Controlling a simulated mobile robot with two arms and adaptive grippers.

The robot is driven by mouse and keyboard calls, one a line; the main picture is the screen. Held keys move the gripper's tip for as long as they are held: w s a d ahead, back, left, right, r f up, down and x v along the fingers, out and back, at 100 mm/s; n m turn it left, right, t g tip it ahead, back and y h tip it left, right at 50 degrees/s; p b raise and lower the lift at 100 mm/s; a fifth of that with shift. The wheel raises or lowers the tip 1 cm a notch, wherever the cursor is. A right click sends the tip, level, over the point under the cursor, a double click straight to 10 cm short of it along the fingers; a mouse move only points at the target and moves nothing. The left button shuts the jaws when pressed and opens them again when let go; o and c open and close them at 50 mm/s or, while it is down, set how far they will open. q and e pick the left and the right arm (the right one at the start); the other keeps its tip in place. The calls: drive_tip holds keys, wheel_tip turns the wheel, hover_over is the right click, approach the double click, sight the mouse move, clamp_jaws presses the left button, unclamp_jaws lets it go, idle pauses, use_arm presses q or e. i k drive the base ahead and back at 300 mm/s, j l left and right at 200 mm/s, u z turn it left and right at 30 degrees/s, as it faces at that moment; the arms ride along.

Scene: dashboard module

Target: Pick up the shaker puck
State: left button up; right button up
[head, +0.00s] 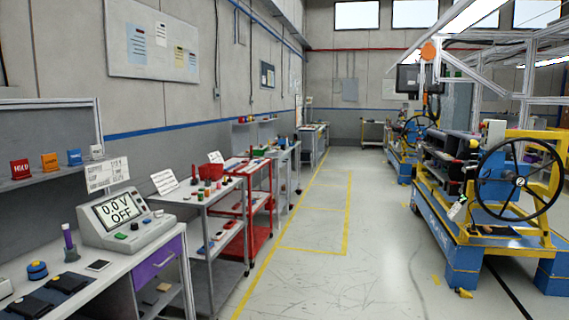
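A round blue puck-like object (37,270) with a small knob-like top stands on the pale workbench (118,272) at the lower left of the head view. It is the thing here that looks most like the shaker puck, but I cannot tell for certain. Nothing touches it from above. Neither of my grippers is in view.
Carts (205,190) line the left wall. A blue-and-yellow steering-wheel rig (480,225) stands right. The floor between (340,270) is clear.

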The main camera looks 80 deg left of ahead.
sight(38, 273)
drive_tip(key=u, duration=4.7)
